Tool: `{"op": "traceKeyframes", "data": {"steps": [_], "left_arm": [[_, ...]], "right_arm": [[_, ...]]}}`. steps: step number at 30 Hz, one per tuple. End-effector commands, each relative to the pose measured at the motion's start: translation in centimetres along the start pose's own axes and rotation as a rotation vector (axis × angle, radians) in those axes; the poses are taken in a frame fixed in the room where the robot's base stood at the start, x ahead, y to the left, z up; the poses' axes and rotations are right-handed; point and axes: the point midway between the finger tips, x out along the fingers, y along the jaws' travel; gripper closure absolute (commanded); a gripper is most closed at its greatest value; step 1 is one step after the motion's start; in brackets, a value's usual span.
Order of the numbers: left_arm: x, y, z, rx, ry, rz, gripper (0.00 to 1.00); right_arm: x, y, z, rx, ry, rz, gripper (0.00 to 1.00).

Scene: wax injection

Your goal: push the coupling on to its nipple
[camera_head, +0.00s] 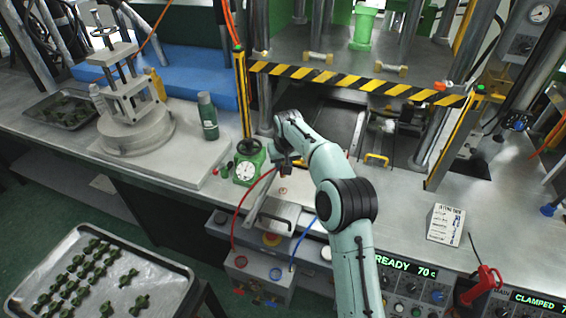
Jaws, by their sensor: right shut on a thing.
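My right arm reaches up from the bottom middle, and its right gripper (286,172) points down over the bench front beside the green gauge unit. It is shut at the upper end of a red hose (243,205). The coupling itself is mostly hidden by the fingers and too small to make out. The nipple cannot be told apart, so I cannot tell whether coupling and nipple touch. A blue hose (304,240) runs up from the grey box (258,274) and passes behind my arm. My left gripper is not in view.
The green gauge unit (246,165) stands close left of the gripper. A striped yellow-black bar (350,83) crosses the press behind. A green bottle (208,116), a card (445,224) and a red-handled tool (482,284) stand around. A tray (165,262) of green parts is lower left.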

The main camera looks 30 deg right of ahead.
Motion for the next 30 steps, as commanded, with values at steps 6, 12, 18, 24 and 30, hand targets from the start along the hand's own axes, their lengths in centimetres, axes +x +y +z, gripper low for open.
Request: {"op": "traceKeyframes", "data": {"steps": [6, 12, 18, 24, 30], "left_arm": [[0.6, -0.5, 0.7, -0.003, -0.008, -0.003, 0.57], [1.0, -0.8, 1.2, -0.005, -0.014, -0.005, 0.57], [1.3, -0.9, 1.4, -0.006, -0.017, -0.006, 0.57], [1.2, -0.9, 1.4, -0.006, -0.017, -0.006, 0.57], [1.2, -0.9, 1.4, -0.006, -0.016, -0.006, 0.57]], "right_arm": [[2.0, 0.1, 0.7, 0.001, -0.005, 0.001, 1.0], [3.8, 0.1, 1.2, 0.001, -0.004, 0.001, 1.0], [4.9, 0.0, 1.5, 0.001, -0.003, 0.0, 1.0], [5.0, 0.0, 1.4, 0.001, -0.002, 0.0, 1.0], [4.9, 0.0, 1.4, 0.0, -0.001, 0.0, 1.0]]}}
